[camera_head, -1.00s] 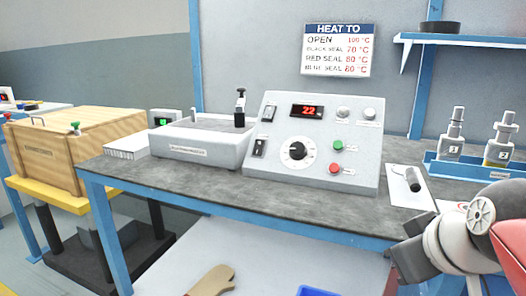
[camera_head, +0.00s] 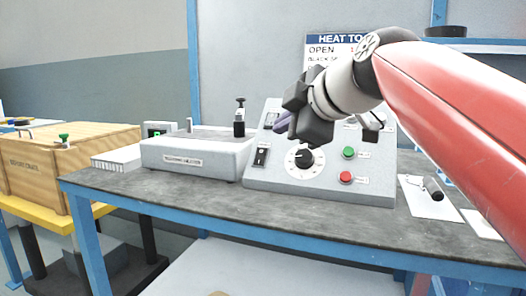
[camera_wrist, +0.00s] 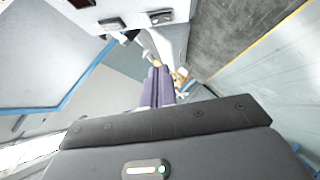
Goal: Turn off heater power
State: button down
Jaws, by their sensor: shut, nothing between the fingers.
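The heater control panel (camera_head: 320,190) is a sloped light grey box on the bench. A black rocker switch (camera_head: 261,156) sits at its lower left and a second switch (camera_head: 271,118) at its upper left, partly by my fingers. Their labels are too small to read. My gripper (camera_head: 281,123) is in front of the panel's upper left, fingers shut and empty, hiding the temperature display. I cannot tell whether the fingertips touch anything. In the wrist view, my purple fingers (camera_wrist: 157,85) are together, and two dark switch-like parts (camera_wrist: 160,17) show on a white surface at the top.
The panel also has a black dial (camera_head: 304,158), a green button (camera_head: 348,153) and a red button (camera_head: 346,178). A grey unit (camera_head: 195,158) with a black-knobbed post stands left of it. The bench front (camera_head: 210,205) is clear. A wooden crate (camera_head: 70,165) stands at left.

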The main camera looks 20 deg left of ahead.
send_near(257, 151)
jog(key=a, duration=0.1)
jog(key=w+a+f, duration=0.1)
jog(key=w+a, duration=0.1)
jog(key=a, duration=0.1)
jog(key=shift+w+a+f, duration=0.1)
jog(key=shift+w+f, duration=0.05)
jog(key=shift+f, duration=0.1)
jog(key=shift+w+f, duration=0.5)
jog(key=shift+w, duration=0.2)
jog(key=shift+w+r+p, duration=0.1)
jog(key=shift+p, duration=0.3)
